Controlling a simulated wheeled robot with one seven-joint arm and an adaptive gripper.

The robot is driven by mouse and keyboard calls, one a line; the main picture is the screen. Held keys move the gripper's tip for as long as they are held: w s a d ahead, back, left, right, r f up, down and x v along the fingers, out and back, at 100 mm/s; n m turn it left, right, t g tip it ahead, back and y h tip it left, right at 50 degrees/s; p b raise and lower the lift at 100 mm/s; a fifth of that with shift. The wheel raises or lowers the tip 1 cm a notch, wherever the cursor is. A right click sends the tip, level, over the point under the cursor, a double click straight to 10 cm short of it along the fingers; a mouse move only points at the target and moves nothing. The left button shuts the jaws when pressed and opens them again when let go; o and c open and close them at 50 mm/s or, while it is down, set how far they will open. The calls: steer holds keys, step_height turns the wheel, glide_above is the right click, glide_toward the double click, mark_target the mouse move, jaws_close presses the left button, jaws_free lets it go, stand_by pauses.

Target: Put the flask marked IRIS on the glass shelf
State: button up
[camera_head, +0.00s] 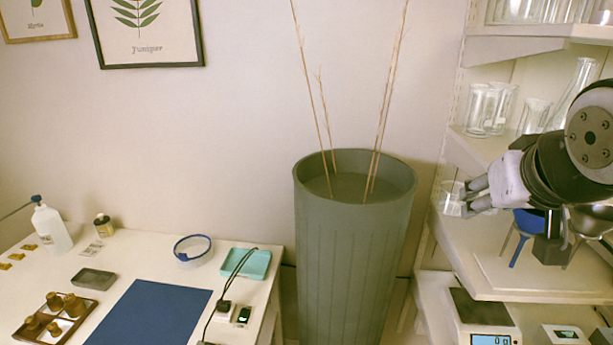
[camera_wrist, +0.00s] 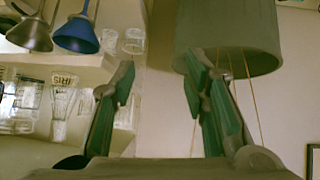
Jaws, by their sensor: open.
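A tall clear flask (camera_wrist: 60,102) shows upside down at the left of the wrist view. Lettering near its base appears to read IRIS. It stands among other glassware on the glass shelf (camera_head: 468,146). In the head view a tall narrow-necked flask (camera_head: 581,76) stands on that shelf, its lower part hidden by my arm; I cannot read a label there. My gripper (camera_head: 467,199) is at the right, below the glass shelf, pointing left. In the wrist view my gripper (camera_wrist: 160,72) has its fingers apart with nothing held between them.
Small clear glasses (camera_head: 448,198) are close by my gripper on the lower shelf, with a blue funnel (camera_head: 527,223) under my arm. A tall green bin (camera_head: 350,260) with dry stems stands left of the shelves. A white table (camera_head: 133,256) holds a blue mat (camera_head: 150,315).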

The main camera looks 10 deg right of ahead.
steer(key=s+a+f+n+g+y, duration=0.2)
steer(key=s+a+f+g+y, duration=0.1)
steer(key=s+a, duration=0.6)
steer(key=a+f, duration=0.1)
steer(key=a, duration=0.1)
steer(key=shift+a+n, duration=0.3)
steer(key=shift+n, duration=0.1)
steer(key=shift+c, duration=0.8)
steer(key=shift+a, duration=0.1)
